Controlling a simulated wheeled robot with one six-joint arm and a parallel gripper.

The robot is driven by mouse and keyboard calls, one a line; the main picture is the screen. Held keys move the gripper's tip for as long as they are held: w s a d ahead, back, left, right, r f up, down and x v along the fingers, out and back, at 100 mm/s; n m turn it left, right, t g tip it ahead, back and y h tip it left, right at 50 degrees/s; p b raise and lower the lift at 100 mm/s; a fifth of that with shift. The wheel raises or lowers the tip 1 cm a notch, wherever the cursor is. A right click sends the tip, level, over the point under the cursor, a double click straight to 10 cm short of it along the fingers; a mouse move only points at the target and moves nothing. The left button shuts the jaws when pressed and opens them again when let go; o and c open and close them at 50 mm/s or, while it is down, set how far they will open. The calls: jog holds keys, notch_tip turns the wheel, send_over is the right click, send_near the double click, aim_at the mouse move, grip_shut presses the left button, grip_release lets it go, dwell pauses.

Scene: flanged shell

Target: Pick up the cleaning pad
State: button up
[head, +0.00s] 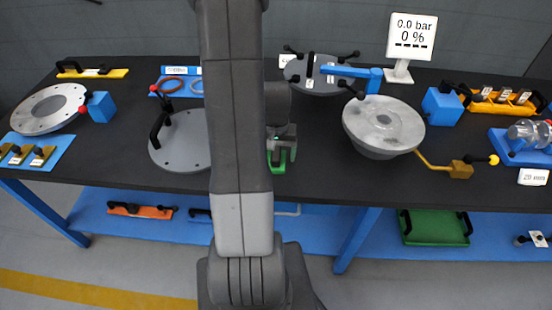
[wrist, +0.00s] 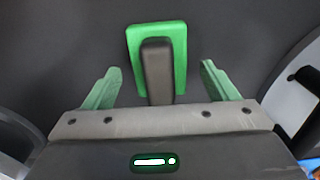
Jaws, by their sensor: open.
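The cleaning pad (wrist: 133,48) is a green rectangle with a dark grey handle block (wrist: 158,72) on top, lying on the dark table top. It shows in the wrist view at upper middle, and in the head view its green edge (head: 277,168) shows below my gripper (head: 281,150). In the wrist view my gripper (wrist: 162,88) is open, with its two green fingers on either side of the handle. There is a gap between each finger and the handle. My arm hides part of the table left of the pad in the head view.
A grey round plate with a black handle (head: 182,142) lies left of the pad. A grey flanged shell (head: 383,124) stands to the right, with a blue clamp arm (head: 350,71) behind it. Dark table top is bare just right of the pad.

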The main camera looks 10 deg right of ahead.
aim_at(276, 152)
jog(key=shift+f, duration=0.4)
jog(key=c, duration=1.1)
notch_tip(276, 152, up, 10)
jog(key=shift+r, duration=0.1)
jog(key=shift+o, duration=1.1)
jog(key=shift+c, duration=0.4)
